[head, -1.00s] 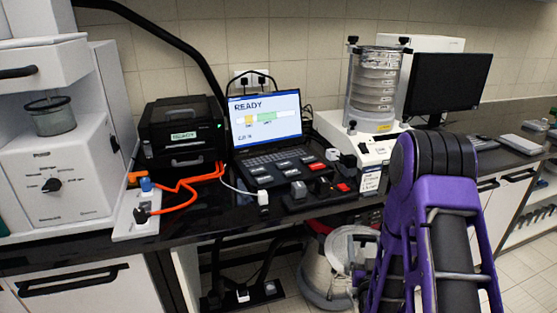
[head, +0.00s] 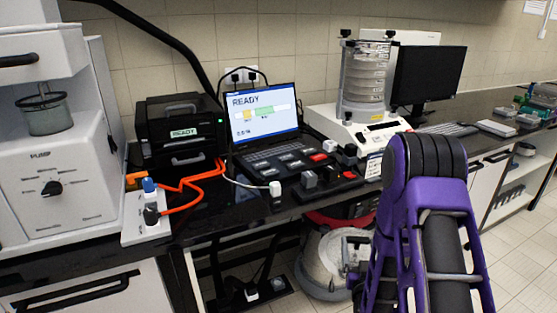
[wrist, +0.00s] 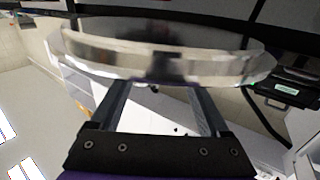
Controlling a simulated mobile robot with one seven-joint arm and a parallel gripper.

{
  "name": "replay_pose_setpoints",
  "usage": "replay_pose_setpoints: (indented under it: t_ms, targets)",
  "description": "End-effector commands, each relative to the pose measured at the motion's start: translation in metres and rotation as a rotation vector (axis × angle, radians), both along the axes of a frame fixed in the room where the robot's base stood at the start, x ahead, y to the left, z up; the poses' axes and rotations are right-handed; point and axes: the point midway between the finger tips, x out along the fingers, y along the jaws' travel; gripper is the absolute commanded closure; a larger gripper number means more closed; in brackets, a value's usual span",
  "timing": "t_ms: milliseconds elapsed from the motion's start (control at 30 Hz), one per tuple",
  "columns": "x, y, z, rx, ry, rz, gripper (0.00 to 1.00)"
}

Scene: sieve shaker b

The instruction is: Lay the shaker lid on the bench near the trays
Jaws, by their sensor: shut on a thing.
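In the wrist view my gripper (wrist: 158,84) is shut on a wide, round, pale disc with a shiny rim, the shaker lid (wrist: 100,55). The lid spans most of the picture's width, and its rim lies across the fingertips. In the head view my purple arm fills the lower right, and I cannot make out the gripper or lid there. The sieve shaker (head: 366,85), a stack of clear and metal sieves between posts on a white base, stands on the bench. Grey and green tray-like items (head: 538,100) lie at the bench's far right end; their details are small.
The black bench (head: 480,140) holds a keyboard (head: 449,129), a monitor (head: 428,80), a laptop (head: 262,115), a control panel (head: 325,180) and a black printer-like box (head: 181,135). Orange cables cross the left part. A round canister (head: 325,262) stands below the bench.

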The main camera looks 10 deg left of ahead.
Motion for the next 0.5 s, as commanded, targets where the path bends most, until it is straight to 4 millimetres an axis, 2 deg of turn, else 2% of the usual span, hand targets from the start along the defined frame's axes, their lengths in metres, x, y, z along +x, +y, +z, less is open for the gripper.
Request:
replay_pose_setpoints:
  t_ms: [33,200,333,500]
  targets:
    - [0.000,0.000,-0.015,0.000,-0.002,0.000,0.98]
    - [0.000,0.000,-0.034,0.000,-0.003,0.000,0.98]
    - [0.000,-0.002,-0.027,0.003,-0.003,-0.004,0.98]
    - [0.001,0.037,-0.002,0.001,-0.008,0.070,0.98]
